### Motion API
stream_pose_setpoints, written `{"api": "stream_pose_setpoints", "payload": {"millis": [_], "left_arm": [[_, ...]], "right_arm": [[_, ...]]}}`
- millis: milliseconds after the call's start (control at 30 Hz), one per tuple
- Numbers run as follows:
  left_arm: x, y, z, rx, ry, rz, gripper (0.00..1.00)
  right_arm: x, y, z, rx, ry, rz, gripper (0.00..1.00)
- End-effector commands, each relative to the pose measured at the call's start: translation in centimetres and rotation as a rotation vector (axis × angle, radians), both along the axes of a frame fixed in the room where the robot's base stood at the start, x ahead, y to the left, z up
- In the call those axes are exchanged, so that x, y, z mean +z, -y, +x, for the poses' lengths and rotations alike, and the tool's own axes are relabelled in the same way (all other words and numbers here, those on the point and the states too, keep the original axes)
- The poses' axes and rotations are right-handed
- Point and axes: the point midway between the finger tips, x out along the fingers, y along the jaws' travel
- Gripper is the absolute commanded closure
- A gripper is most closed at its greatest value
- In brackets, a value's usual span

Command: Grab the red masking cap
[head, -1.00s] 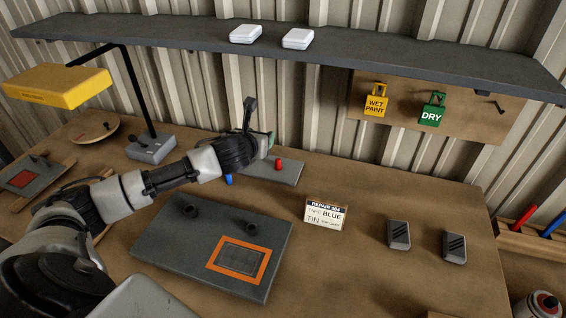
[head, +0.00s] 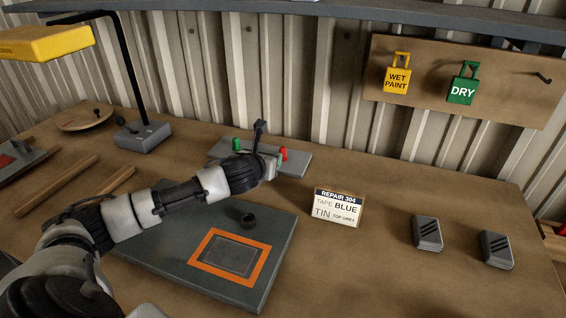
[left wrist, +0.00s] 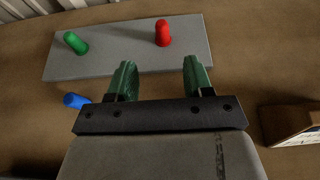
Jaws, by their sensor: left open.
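The red masking cap (left wrist: 163,33) stands upright on a grey slab (left wrist: 110,62) in the left wrist view, just beyond my fingertips. It also shows in the head view (head: 283,154), beside my gripper. My left gripper (left wrist: 158,68) is open, with green fingers apart and nothing between them; in the head view it is at the slab (head: 298,167). A blue cap (left wrist: 77,100) lies on the bench in front of the slab. My right gripper is not in view.
A repair card (head: 337,208) stands right of the gripper. A dark panel with an orange frame (head: 198,270) lies nearer. A lamp (head: 142,136) stands at left. Two grey blocks (head: 427,233) sit at right. Bench between card and slab is clear.

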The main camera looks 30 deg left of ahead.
Motion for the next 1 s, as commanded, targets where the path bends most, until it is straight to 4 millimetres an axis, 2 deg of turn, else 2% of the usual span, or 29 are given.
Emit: {"api": "stream_pose_setpoints", "payload": {"millis": [300, 533, 800, 1000], "left_arm": [[-1.6, -0.8, 3.9, 0.002, 0.000, -0.004, 0.49], [-2.1, -1.1, 5.1, 0.000, 0.000, -0.002, 0.49], [-3.4, -1.7, 8.2, 0.002, 0.001, -0.004, 0.49], [-3.9, -1.9, 9.3, -0.001, 0.000, 0.000, 0.49]], "right_arm": [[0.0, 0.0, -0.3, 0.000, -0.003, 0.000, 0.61], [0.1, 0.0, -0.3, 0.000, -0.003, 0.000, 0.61], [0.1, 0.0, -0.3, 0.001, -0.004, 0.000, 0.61], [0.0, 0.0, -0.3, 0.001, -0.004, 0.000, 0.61]]}}
